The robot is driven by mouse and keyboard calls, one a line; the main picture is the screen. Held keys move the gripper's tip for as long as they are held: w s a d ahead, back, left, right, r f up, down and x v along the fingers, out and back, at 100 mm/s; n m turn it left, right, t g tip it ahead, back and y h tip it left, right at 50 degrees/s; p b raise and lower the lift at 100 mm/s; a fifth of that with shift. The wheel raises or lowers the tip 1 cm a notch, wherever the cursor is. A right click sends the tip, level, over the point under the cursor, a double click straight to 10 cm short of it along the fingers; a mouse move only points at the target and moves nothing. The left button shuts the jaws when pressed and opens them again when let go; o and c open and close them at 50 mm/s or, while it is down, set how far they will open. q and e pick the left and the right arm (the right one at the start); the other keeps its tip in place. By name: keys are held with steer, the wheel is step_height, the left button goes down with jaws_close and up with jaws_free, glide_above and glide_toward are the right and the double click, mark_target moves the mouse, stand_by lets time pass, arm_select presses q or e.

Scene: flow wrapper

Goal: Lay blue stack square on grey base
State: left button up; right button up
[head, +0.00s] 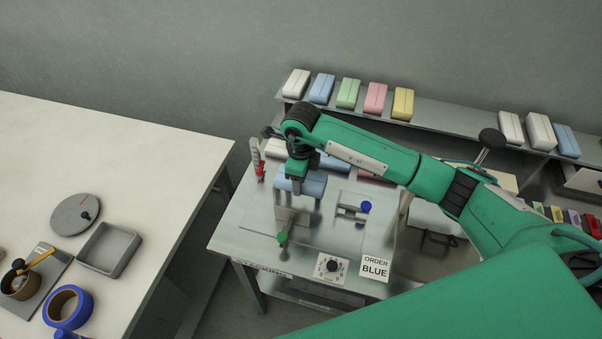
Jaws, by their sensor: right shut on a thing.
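My right gripper (297,184) points down over the steel bench and is shut on a blue stack (313,186). The arm's wrist hides part of this stack. A grey metal block (292,216) shows just below the stack on a flat plate; I take it for the grey base. I cannot tell whether the stack touches it or hangs above it. My left gripper is not in view.
More stacks, including a white one (276,149) and a blue one (332,162), lie behind the gripper. A green knob (282,238), a blue knob (366,206), a dial (331,266) and an "ORDER BLUE" card (375,267) stand nearby. A shelf (440,112) holds coloured stacks.

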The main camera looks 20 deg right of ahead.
mark_target(301, 202)
step_height(301, 202, down, 7)
steer(key=b, duration=0.3)
steer(key=shift+f+b, duration=0.5)
steer(key=shift+b, duration=0.2)
steer(key=shift+f, duration=0.2)
stand_by(0.3)
steer(key=o, duration=1)
steer(key=shift+o, duration=0.2)
